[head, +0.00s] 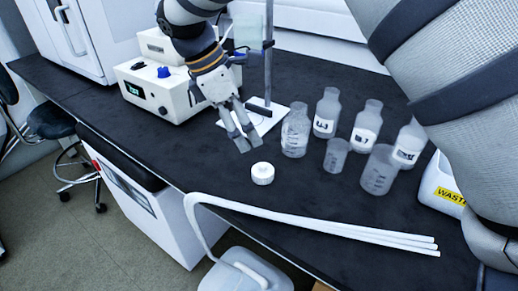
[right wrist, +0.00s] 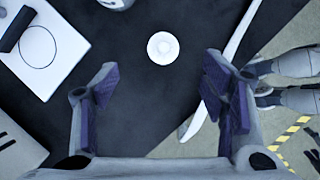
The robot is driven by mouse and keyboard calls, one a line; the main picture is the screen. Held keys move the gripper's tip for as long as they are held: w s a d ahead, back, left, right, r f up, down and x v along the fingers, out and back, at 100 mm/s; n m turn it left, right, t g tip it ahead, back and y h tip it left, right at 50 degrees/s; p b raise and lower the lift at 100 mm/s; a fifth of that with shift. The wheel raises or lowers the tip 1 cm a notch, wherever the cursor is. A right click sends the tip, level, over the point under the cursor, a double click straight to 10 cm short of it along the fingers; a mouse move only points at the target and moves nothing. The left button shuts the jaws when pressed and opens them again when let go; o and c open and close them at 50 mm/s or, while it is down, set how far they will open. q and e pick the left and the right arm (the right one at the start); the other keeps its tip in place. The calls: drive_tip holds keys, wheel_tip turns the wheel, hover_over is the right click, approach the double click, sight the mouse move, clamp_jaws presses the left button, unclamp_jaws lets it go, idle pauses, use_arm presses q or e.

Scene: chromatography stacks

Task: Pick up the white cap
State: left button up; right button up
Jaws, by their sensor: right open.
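The white cap (head: 262,174) is a short round piece lying on the black bench top, in front of the bottles. In the right wrist view the white cap (right wrist: 163,47) shows from above, beyond and between the fingertips. My right gripper (head: 246,142) points down at the bench, a little behind and left of the cap, and does not touch it. Its two fingers are spread with nothing between them in the right wrist view (right wrist: 157,85). My left gripper does not show clearly in either view.
Clear bottles and beakers (head: 336,155) stand right of the gripper. A white stand base (head: 232,122) with a rod and a white instrument (head: 165,98) are behind it. White tubes (head: 330,229) lie along the front edge. A waste container (head: 440,188) stands at right. Bench left of the cap is clear.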

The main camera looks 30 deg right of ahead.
hover_over(260, 166)
drive_tip(key=a, duration=0.1)
drive_tip(key=f, duration=0.4)
drive_tip(key=shift+a+f, duration=0.1)
drive_tip(key=shift+a, duration=0.1)
drive_tip(key=x, duration=0.4)
drive_tip(key=w+x, duration=0.1)
drive_tip(key=x, duration=0.2)
drive_tip(key=shift+a+f, duration=0.3)
drive_tip(key=shift+a, duration=0.1)
drive_tip(key=c, duration=1)
